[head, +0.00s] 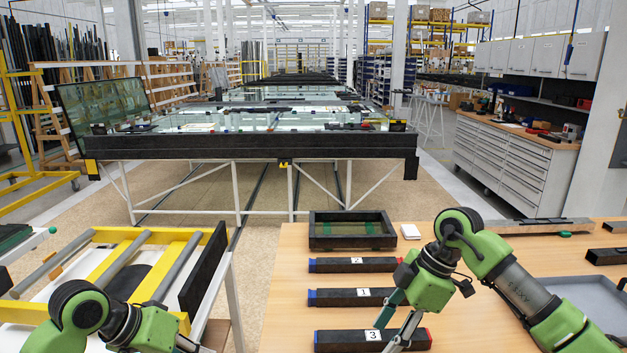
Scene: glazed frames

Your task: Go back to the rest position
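My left arm comes in at the lower left. Its gripper (186,346) is at the bottom edge beside the yellow roller frame, mostly cut off, so its fingers cannot be judged. My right arm reaches in from the right over the wooden table (285,265). My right gripper (386,335) points down at the black bar labelled 3 (335,341), its fingers spread apart at the bar. The bar lies on the table. Behind it lie the black bar labelled 1 (345,297) and the black bar labelled 2 (335,265), roughly parallel.
A black-rimmed tray (350,243) with green pieces stands at the table's back, a white block (410,231) beside it. A grey tray (590,296) lies at the right. The yellow roller frame (112,262) stands left of the table. A long glass-laden table (250,146) stands beyond open floor.

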